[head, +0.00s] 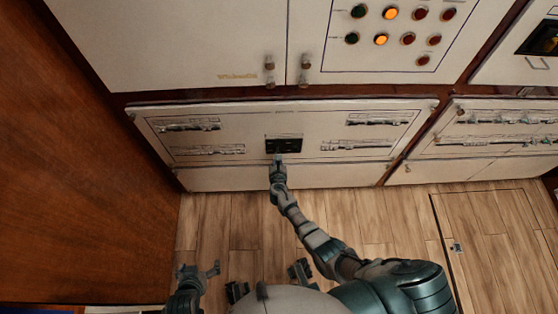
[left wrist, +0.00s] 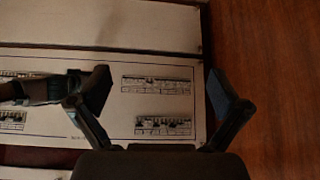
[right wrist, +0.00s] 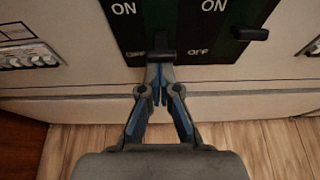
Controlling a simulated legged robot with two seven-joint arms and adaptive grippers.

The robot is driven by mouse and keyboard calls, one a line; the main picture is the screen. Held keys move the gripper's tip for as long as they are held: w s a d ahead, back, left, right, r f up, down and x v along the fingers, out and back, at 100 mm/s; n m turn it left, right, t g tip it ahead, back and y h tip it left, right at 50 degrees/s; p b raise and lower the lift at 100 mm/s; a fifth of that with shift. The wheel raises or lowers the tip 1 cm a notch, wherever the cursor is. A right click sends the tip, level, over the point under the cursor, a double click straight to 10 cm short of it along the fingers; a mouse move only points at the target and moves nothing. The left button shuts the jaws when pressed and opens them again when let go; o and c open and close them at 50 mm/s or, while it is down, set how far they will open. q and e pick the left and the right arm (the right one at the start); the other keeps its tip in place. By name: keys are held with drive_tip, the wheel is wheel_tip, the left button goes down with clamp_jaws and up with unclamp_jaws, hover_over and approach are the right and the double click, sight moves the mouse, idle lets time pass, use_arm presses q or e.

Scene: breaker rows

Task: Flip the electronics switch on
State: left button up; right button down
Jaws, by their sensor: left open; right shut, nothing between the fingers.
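A black switch panel (head: 284,145) sits in the white lower cabinet front. In the right wrist view it has two switches marked ON above and OFF below. The left switch handle (right wrist: 160,54) is low, level with its OFF mark. The right switch handle (right wrist: 250,34) sits higher, between its marks. No name label shows, so I cannot tell which is electronics. My right gripper (right wrist: 160,72) is shut and empty, its tips just under the left handle; contact is unclear. In the head view it (head: 278,161) covers the panel's lower edge. My left gripper (head: 198,271) is open and empty, low at left.
Breaker rows (head: 187,125) flank the panel on both sides. Cabinet knobs (head: 269,70) stick out above. Indicator lights (head: 390,13) are at upper right. A brown wooden wall (head: 90,180) stands at left. The wood floor (head: 400,215) in front is clear.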

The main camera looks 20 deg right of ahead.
drive_tip(key=shift+r+p, duration=0.45)
drive_tip(key=shift+p, duration=0.15)
use_arm(q)
drive_tip(key=s+g, duration=0.1)
drive_tip(key=s+a, duration=0.1)
drive_tip(key=s, duration=0.1)
drive_tip(key=s+g+p, duration=0.1)
drive_tip(key=shift+s+a+r+g+y, duration=0.3)
drive_tip(key=shift+r+y, duration=0.1)
use_arm(e)
drive_tip(key=shift+r, duration=0.45)
